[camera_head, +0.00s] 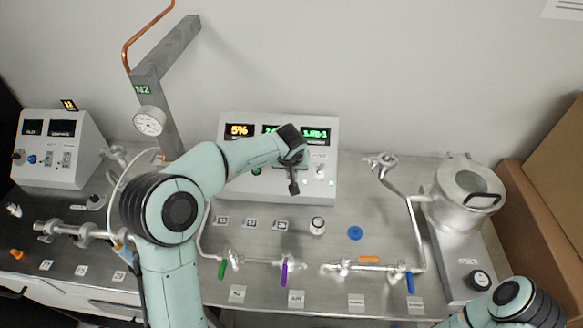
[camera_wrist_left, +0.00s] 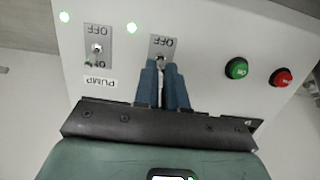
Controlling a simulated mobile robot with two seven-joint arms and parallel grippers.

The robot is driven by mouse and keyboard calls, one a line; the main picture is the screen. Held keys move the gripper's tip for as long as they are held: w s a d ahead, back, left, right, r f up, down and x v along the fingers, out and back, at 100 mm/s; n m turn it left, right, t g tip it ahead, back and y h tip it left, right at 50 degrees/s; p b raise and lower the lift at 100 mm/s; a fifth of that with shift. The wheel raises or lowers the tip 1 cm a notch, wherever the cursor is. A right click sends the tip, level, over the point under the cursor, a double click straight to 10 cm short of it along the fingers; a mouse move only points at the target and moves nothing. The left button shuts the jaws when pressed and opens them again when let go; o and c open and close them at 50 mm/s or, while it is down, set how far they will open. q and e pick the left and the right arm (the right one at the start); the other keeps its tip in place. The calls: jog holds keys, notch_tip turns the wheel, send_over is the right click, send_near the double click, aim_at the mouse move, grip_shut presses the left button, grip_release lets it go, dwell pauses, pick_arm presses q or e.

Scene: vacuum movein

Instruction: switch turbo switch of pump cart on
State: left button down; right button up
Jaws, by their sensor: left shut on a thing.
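The pump control box (camera_head: 230,190) stands at the back middle, with lit displays along its top. My left gripper (camera_wrist_left: 161,72) is at its front panel, shut on a small toggle switch (camera_wrist_left: 161,57) between two blue fingers. This switch's plate reads OFF; any name label and the lever's position are hidden by the fingers, but it is the switch beside the PUMP one, likely turbo. The PUMP switch (camera_wrist_left: 97,48) is beside it, also visible in the head view (camera_head: 320,169). In the head view my left gripper (camera_head: 290,165) covers the middle of the panel. My right gripper is out of frame.
Green (camera_wrist_left: 236,68) and red (camera_wrist_left: 281,77) buttons sit beside the held switch. Two green lamps (camera_wrist_left: 131,28) are lit. Pipes with coloured valve handles (camera_head: 284,274) lie in front. A metal chamber (camera_head: 465,195) stands right, another control box (camera_head: 55,150) left.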

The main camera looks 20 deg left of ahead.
pick_arm(q)
jog(key=shift+w+a+r+g+h, duration=0.15)
jog(key=shift+w+g, duration=0.1)
jog(key=shift+g, duration=0.25)
jog(key=shift+w+d+r+g+h, duration=0.15)
jog(key=shift+w+g, duration=0.1)
jog(key=shift+g, duration=0.25)
jog(key=shift+a, duration=0.15)
jog(key=c, duration=1.2)
grip_release()
jog(key=v, duration=1.3)
jog(key=shift+r, duration=0.2)
